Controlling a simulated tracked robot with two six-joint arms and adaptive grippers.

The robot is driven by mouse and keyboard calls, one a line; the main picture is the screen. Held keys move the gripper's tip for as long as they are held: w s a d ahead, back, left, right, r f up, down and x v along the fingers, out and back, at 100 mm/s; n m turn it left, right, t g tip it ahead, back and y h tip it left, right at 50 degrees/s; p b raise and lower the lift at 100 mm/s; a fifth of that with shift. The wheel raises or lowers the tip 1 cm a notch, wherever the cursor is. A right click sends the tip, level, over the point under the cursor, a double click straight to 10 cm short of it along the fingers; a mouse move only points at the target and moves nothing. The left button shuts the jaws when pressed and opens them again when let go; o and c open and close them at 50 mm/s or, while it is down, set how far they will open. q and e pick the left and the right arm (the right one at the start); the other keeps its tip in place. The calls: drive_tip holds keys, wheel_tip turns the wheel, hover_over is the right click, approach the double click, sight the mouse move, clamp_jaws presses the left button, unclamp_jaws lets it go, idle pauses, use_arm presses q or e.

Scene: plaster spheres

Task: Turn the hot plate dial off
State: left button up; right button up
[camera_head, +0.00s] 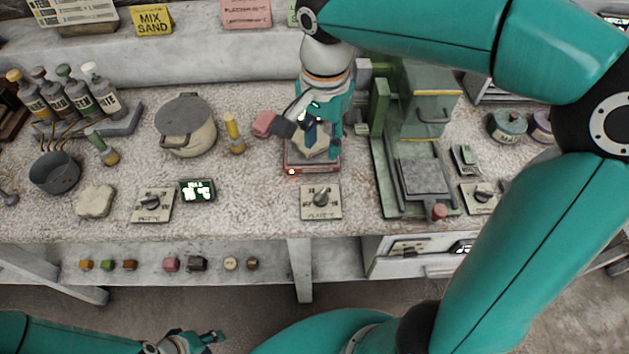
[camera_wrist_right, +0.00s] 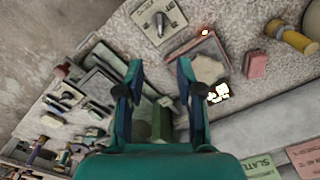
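The dial (camera_head: 321,197) is a grey knob on a pale plate with blurred lettering, in front of the hot plate (camera_head: 298,170). Its pointer is turned slightly off straight. It also shows at the top of the right wrist view (camera_wrist_right: 160,22). The hot plate has a lit red-orange lamp at its front left corner. My right gripper (camera_head: 311,130) is above the hot plate, behind the dial and apart from it. In the right wrist view its fingers (camera_wrist_right: 160,80) are spread with nothing gripped. My left gripper (camera_head: 197,341) is low at the bottom edge, away from the bench, its fingers unclear.
A pink block (camera_head: 263,123) and a yellow cylinder (camera_head: 233,133) stand left of the hot plate. A green press (camera_head: 422,125) stands to the right. Other dials sit at left (camera_head: 152,202) and right (camera_head: 482,196). The bench directly around the dial is clear.

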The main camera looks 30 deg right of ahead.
sight(321, 194)
wheel_tip(321, 194, down, 16)
drive_tip(key=shift+a+f, duration=0.1)
drive_tip(key=shift+f, duration=0.05)
idle(0.3)
clamp_jaws()
